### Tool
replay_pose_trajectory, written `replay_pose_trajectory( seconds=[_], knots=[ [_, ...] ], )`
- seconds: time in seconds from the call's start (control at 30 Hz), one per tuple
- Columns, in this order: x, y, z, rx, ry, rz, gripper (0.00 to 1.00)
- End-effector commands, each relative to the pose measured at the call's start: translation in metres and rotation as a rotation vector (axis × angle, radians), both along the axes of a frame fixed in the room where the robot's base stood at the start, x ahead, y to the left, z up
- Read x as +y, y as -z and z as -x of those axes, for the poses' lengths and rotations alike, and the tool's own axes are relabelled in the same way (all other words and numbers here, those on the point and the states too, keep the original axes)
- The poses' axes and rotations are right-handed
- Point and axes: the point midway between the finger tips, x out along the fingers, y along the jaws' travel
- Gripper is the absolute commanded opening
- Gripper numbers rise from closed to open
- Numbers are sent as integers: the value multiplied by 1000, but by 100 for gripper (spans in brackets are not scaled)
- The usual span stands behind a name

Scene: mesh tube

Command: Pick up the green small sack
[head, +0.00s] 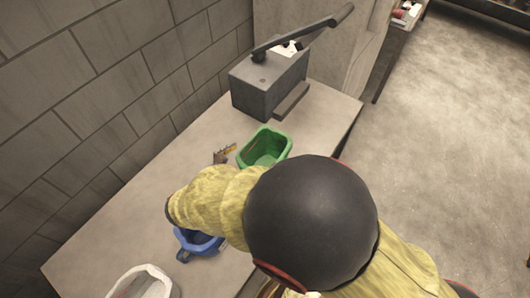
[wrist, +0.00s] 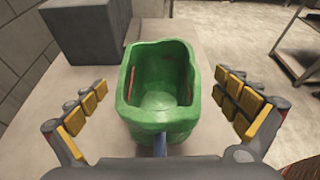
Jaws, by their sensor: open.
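The green small sack (head: 264,147) stands upright and open-topped on the table, near the dark grey machine. In the wrist view the green sack (wrist: 160,95) stands between the two yellow-padded fingers of my gripper (wrist: 158,112), with a gap on each side. My gripper is open and holds nothing. In the head view only one finger of my gripper (head: 224,154) shows, left of the sack; my arm hides the rest.
A blue container (head: 197,243) and a white sack (head: 143,283) stand on the table (head: 95,252) nearer the front. A grey machine with a long lever (head: 268,82) stands behind the green sack. A block wall (head: 90,100) runs along the left.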

Motion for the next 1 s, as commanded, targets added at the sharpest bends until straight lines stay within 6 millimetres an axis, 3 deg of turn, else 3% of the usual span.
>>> replay_pose_trajectory(
  seconds=[0.5,0.8,1.0],
  knots=[
    [-28,26,-50,1,6,-4,100],
    [-30,26,-54,1,5,-4,100],
    [-30,26,-54,0,5,-5,89]
  ],
)
